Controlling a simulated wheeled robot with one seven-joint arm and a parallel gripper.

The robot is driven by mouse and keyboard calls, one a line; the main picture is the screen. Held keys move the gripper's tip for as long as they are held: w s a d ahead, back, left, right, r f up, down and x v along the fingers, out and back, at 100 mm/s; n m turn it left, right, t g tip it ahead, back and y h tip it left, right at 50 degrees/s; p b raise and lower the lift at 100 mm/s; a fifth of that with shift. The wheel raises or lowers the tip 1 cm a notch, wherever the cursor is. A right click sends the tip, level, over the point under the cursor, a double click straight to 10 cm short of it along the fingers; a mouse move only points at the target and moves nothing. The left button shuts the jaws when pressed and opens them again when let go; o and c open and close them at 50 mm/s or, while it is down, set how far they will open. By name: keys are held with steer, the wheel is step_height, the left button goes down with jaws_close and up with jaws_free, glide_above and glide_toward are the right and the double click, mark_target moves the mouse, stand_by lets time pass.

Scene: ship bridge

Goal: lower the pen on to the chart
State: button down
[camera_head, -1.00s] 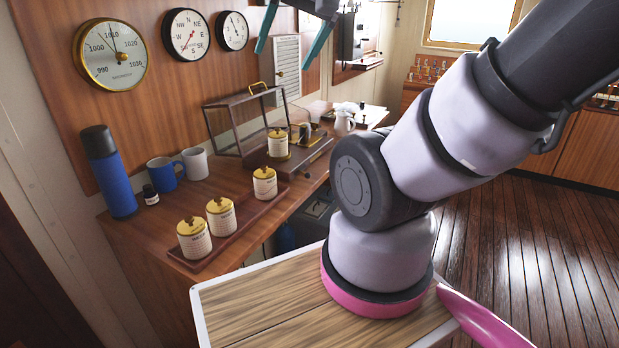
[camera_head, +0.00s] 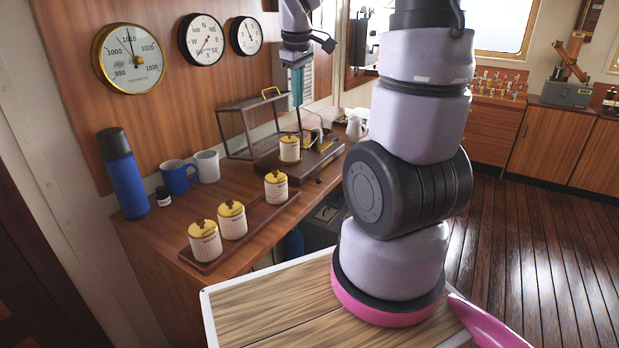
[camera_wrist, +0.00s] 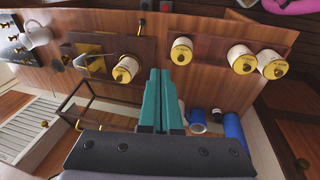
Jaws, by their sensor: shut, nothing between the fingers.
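A recording instrument stands on the wooden counter, with a dark wooden base (camera_head: 322,160) and brass parts (camera_wrist: 96,64). Its glazed cover (camera_head: 232,132) is at its back left. A cream canister with a yellow lid (camera_head: 290,148) stands on the base; it also shows in the wrist view (camera_wrist: 125,70). My gripper (camera_head: 298,104) points down above the instrument, teal fingers together and empty. In the wrist view the fingers (camera_wrist: 160,72) point between that canister and another one.
A tray (camera_head: 262,222) with three more canisters stands at the front of the counter. A blue flask (camera_head: 123,173), a blue mug (camera_head: 178,177), a white mug (camera_head: 207,166) and a small dark jar (camera_head: 163,197) stand behind it. A white jug (camera_head: 354,128) stands farther right.

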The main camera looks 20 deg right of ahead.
steer(key=w+d+f+n+g+h, duration=0.1)
steer(key=w+d+f+n+g, duration=0.1)
steer(key=w+f+n, duration=0.45)
steer(key=n+g, duration=0.1)
steer(key=n, duration=0.2)
glide_toward(312, 177)
steer(key=s+a+r, duration=0.2)
steer(key=a, duration=0.1)
steer(key=shift+d+f+h, duration=0.15)
steer(key=shift+f+h, duration=0.05)
steer(key=shift+h, duration=0.2)
steer(key=shift+s, duration=0.1)
steer(key=shift+m, duration=0.25)
steer(key=x, duration=1)
